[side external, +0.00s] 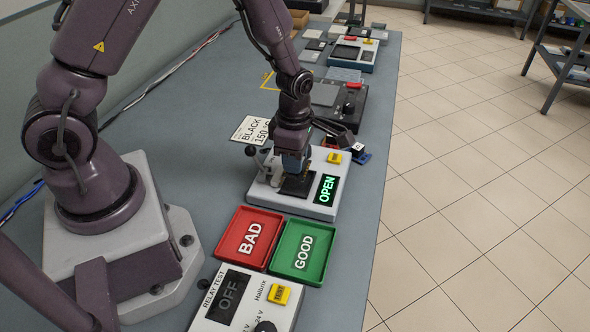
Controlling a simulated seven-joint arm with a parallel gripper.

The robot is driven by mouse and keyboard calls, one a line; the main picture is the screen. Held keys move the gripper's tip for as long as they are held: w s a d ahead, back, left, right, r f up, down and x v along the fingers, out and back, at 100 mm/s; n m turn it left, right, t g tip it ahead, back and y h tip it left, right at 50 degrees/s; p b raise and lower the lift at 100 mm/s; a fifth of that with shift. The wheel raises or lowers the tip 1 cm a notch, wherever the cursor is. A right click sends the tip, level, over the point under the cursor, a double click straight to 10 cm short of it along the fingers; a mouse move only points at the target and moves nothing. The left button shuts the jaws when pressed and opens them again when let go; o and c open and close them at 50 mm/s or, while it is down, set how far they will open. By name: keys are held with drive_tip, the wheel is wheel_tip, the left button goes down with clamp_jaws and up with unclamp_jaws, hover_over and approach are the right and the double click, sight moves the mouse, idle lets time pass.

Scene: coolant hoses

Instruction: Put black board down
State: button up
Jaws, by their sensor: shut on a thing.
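My gripper (293,173) points down over the white test unit whose display reads OPEN (326,190). Its fingers are shut on a small dark piece, which I take to be the black board (298,187). The piece is low at the unit's top, just left of the display. The fingers cover part of it, and I cannot tell whether it touches the unit. A white card reading BLACK 150 (256,130) lies on the bench behind the unit.
A red BAD tray (234,252) and a green GOOD tray (318,267) sit empty in front of the unit. A relay tester reading OFF (230,292) is nearer the camera. A lever (256,157) stands at the unit's left. More devices stand farther back.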

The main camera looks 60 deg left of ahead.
drive_tip(key=shift+f, duration=1.6)
drive_tip(key=shift+f, duration=0.1)
drive_tip(key=shift+f, duration=0.15)
drive_tip(key=o, duration=0.9)
